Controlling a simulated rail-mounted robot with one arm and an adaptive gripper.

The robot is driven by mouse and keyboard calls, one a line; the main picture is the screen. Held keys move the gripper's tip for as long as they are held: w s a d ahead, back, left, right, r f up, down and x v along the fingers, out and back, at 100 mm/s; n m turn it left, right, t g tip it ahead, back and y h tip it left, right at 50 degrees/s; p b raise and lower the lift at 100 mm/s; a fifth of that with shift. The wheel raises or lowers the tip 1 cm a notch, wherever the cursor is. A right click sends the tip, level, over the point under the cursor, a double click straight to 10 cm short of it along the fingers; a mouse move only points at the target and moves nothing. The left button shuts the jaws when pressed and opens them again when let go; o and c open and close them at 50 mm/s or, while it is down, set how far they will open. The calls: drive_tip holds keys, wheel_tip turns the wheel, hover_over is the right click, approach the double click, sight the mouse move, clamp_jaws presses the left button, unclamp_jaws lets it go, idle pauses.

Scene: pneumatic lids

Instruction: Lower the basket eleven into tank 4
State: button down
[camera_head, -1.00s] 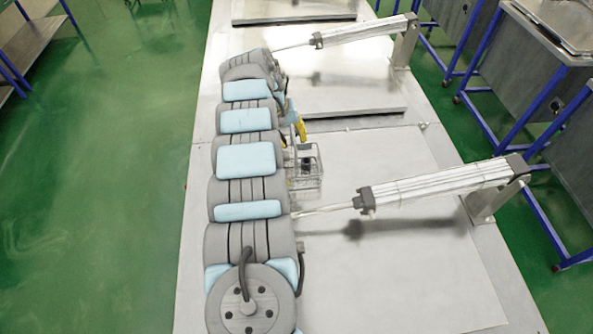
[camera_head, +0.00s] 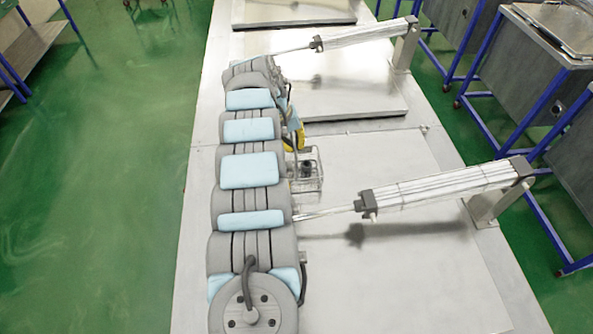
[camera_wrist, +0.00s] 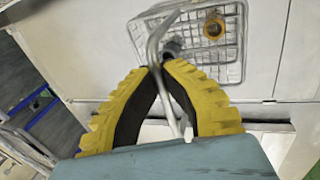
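The wire basket (camera_head: 308,172) hangs at the right side of my arm, over the far left part of the near pale lid (camera_head: 400,270). In the wrist view the basket (camera_wrist: 228,60) shows its mesh from above, with a brass-coloured ring (camera_wrist: 213,28) and a dark round part inside. My gripper (camera_wrist: 160,68) has yellow ribbed fingers with tips together around the basket's metal handle (camera_wrist: 153,45). In the head view the gripper (camera_head: 299,140) is partly hidden by my arm. No tank number is readable, so I cannot tell which is tank 4.
A pneumatic cylinder (camera_head: 440,190) reaches across the near lid towards my arm. A second cylinder (camera_head: 365,33) spans the middle lid (camera_head: 350,90), which looks closed. A far lid (camera_head: 290,10) lies beyond.

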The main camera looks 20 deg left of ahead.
drive_tip(key=shift+r+p, duration=1)
drive_tip(key=shift+r, duration=0.55)
idle(0.8)
